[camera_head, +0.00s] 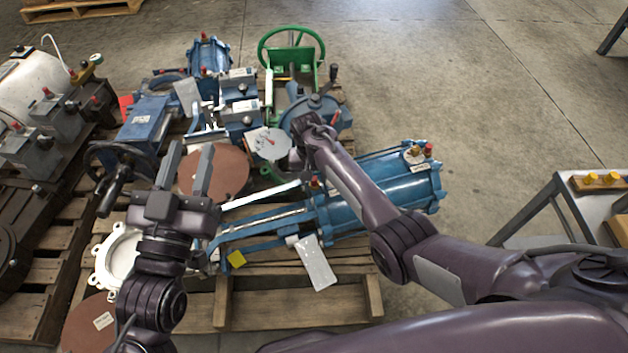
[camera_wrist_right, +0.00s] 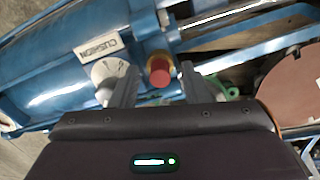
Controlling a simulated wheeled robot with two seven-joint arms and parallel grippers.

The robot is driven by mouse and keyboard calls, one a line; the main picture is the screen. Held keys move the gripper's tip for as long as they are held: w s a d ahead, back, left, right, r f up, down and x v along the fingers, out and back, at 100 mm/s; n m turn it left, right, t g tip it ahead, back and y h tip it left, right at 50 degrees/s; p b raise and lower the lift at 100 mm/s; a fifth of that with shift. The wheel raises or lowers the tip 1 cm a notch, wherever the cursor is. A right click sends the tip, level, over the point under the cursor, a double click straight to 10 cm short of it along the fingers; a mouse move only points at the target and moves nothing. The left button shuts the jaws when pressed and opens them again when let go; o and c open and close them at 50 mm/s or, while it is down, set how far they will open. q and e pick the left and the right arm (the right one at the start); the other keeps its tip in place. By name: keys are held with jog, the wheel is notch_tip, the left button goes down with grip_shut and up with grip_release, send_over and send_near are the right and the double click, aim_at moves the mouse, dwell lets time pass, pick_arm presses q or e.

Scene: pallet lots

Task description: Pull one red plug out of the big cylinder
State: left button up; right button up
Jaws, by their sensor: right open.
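The big blue cylinder (camera_head: 385,187) lies on a wooden pallet, right of centre in the head view. One red plug (camera_head: 428,150) stands at its far right end; another (camera_head: 315,182) shows near its left end, close to my right arm. In the right wrist view, a red plug (camera_wrist_right: 160,75) in a brass-coloured seat lies between the fingertips of my open right gripper (camera_wrist_right: 156,72), nearer the right finger; I cannot tell how deep the fingers reach. My right gripper's fingers are mostly hidden in the head view. My left gripper (camera_head: 186,165) is open and empty above the pallet.
Blue valves and a green handwheel (camera_head: 291,45) crowd the pallet behind. A "CUSHION" label (camera_wrist_right: 100,48) and a white dial (camera_wrist_right: 108,75) sit beside the plug. A table with yellow plugs (camera_head: 592,178) stands at the right. Floor behind the cylinder is clear.

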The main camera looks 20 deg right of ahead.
jog(key=shift+p, duration=0.35)
dwell(0.3)
grip_shut()
jog(key=shift+r, duration=0.15)
dwell(0.4)
jog(key=shift+a+r+p, duration=0.15)
jog(key=shift+r+p, duration=1.3)
jog(key=shift+p, duration=0.15)
jog(key=shift+a+r+p, duration=0.1)
jog(key=shift+r+p, duration=1.3)
jog(key=shift+p, duration=0.15)
